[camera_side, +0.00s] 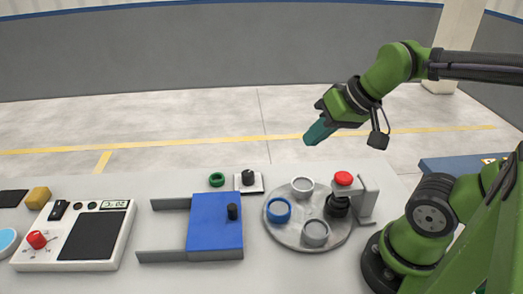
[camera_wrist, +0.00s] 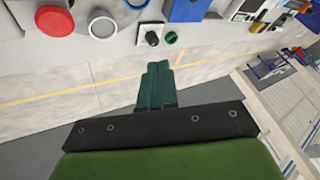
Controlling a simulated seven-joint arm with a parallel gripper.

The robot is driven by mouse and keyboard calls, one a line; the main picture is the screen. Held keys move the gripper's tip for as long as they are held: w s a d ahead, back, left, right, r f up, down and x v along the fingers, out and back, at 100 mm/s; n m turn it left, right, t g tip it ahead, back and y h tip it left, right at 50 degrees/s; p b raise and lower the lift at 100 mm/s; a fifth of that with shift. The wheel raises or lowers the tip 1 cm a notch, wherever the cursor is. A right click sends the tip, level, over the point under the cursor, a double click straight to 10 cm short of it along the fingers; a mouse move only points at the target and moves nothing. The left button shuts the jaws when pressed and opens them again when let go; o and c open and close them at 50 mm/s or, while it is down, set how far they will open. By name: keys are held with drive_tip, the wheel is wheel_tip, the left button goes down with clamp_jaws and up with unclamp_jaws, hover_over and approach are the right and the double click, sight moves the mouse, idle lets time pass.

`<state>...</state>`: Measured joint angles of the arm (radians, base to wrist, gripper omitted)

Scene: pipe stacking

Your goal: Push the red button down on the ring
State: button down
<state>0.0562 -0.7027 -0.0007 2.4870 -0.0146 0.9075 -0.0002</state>
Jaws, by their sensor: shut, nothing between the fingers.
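The red button (camera_side: 343,178) sits on top of a grey bracket (camera_side: 367,197) at the right edge of a round grey plate. It also shows at the upper left of the wrist view (camera_wrist: 54,21). A black round part (camera_side: 337,207) is below the button; I cannot tell whether a ring is there. The plate holds a blue ring (camera_side: 278,210) and grey rings (camera_side: 302,187) and (camera_side: 316,232). My gripper (camera_side: 318,133) is shut and empty, raised above and behind the button, touching nothing.
A blue block (camera_side: 215,222) with a black knob and grey rails stands left of the plate (camera_side: 296,241). A black knob on a white base (camera_side: 248,180) stands beside the green ring. A white control panel (camera_side: 117,239) is at the far left. The air around my gripper is clear.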

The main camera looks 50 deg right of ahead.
drive_tip(key=shift+s+a+r+n, duration=0.15)
drive_tip(key=shift+a+r+n, duration=0.05)
drive_tip(key=shift+a, duration=0.2)
drive_tip(key=shift+s+a+r+n, duration=0.1)
drive_tip(key=shift+a+r+n, duration=0.1)
drive_tip(key=shift+a, duration=0.15)
drive_tip(key=shift+d, duration=0.1)
idle(1.5)
drive_tip(key=s+d+f+m+g, duration=0.2)
drive_tip(key=d+f+m+g, duration=0.25)
drive_tip(key=d+m, duration=0.7)
drive_tip(key=r+m+y, duration=0.1)
drive_tip(key=m+y, duration=0.1)
drive_tip(key=m, duration=0.2)
drive_tip(key=s+a+r+m+y, duration=0.1)
drive_tip(key=m+y, duration=0.2)
drive_tip(key=m, duration=0.2)
drive_tip(key=s+r+m+g+y, duration=0.1)
drive_tip(key=m+y, duration=0.1)
drive_tip(key=m, duration=0.2)
drive_tip(key=shift+a+r+m, duration=0.2)
drive_tip(key=shift+m, duration=0.05)
